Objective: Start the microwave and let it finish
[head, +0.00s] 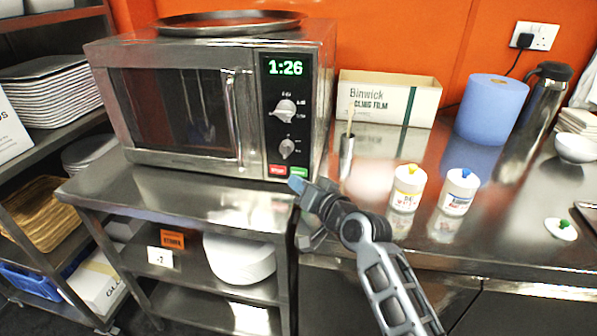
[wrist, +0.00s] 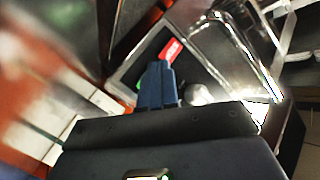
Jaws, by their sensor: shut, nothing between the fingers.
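The microwave (head: 190,110) stands on a steel shelf unit with its door shut. Its green display (head: 286,68) reads 1:26. Below the display are two knobs, then a red button (head: 278,170) and a green button (head: 299,172) at the bottom of the panel. My gripper (head: 296,184) is shut and empty, its blue fingertips just below the green button. In the wrist view the shut blue fingers (wrist: 158,82) point at the panel. The red button (wrist: 171,50) shows beside them, and the green one is mostly hidden behind them. I cannot tell whether the fingertips touch it.
A round tray (head: 230,22) lies on the microwave. On the counter to the right are a cling film box (head: 388,98), a blue paper roll (head: 491,110), two white tubs (head: 408,188) and a steel flask (head: 541,100).

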